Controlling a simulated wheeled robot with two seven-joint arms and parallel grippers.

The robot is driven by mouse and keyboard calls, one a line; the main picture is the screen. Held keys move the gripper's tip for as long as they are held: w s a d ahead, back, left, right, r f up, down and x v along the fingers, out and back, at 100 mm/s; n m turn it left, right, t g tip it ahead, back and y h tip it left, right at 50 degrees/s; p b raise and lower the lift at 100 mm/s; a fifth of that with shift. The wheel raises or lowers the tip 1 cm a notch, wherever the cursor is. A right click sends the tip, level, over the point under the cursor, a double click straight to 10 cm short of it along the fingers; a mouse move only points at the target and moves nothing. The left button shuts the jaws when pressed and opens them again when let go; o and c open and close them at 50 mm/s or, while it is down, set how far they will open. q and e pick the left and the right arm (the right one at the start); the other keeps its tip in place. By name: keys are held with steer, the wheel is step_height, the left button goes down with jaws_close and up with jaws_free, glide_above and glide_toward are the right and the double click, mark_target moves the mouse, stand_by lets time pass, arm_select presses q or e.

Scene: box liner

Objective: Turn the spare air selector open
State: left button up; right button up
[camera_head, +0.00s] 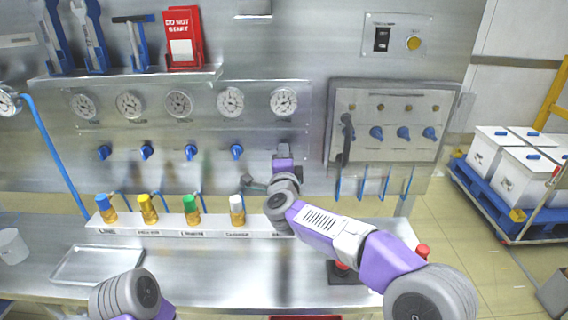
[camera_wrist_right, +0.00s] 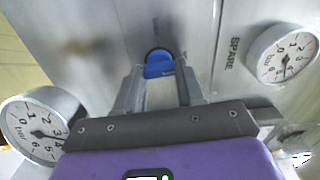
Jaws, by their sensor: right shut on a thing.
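The spare air selector is a blue knob (camera_wrist_right: 160,65) on the steel panel, near the printed word SPARE in the right wrist view. My right gripper (camera_wrist_right: 159,74) has one finger on each side of the knob and is shut on it. In the head view my right gripper (camera_head: 283,158) is at the right end of the row of blue selectors and hides the spare one. The spare gauge (camera_head: 284,102) is above it; a gauge also shows beside the SPARE label in the wrist view (camera_wrist_right: 285,54). My left gripper is out of view.
Other blue selectors, such as the nearest one (camera_head: 237,152), sit left of my right gripper. Below them a white shelf (camera_head: 165,232) holds several colour-capped fittings. A control box (camera_head: 390,125) with blue knobs is to the right. A metal tray (camera_head: 98,264) lies on the bench.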

steer(key=shift+m, duration=0.5)
steer(key=o, duration=1)
steer(key=shift+o, duration=0.2)
steer(key=shift+s, duration=0.15)
steer(key=s, duration=0.7)
steer(key=shift+s, duration=0.2)
